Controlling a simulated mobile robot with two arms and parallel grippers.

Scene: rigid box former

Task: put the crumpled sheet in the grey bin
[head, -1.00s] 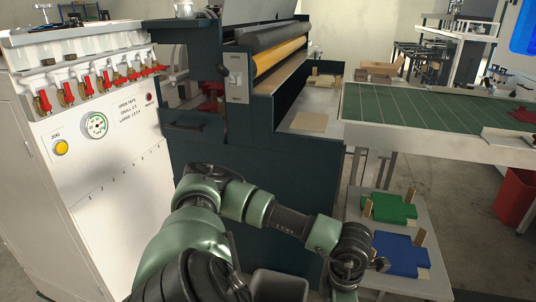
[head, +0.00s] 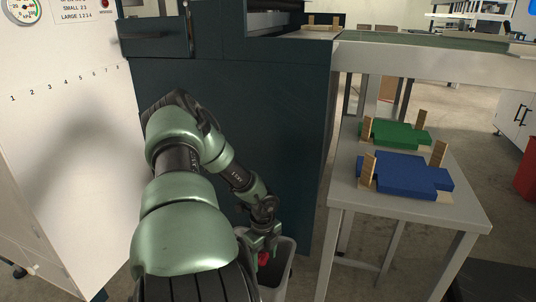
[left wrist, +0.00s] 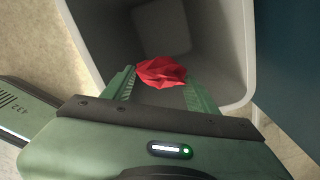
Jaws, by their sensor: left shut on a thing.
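The crumpled sheet is red. It shows in the left wrist view (left wrist: 162,72) between my finger pads, and a small part of it shows in the head view (head: 263,259). My left gripper (head: 263,248) is shut on it and points down at the grey bin (head: 287,268). In the left wrist view the bin's grey inner walls (left wrist: 215,40) surround the sheet, which is over the bin's opening. I cannot tell how deep it is below the rim. My arm hides part of the bin in the head view. My right gripper is not in view.
The dark machine body (head: 240,110) stands just behind the bin. A grey table (head: 350,200) at right carries a blue block (head: 405,175) and a green block (head: 390,134). A white cabinet (head: 70,130) stands at left. A red container (head: 527,178) is at the far right edge.

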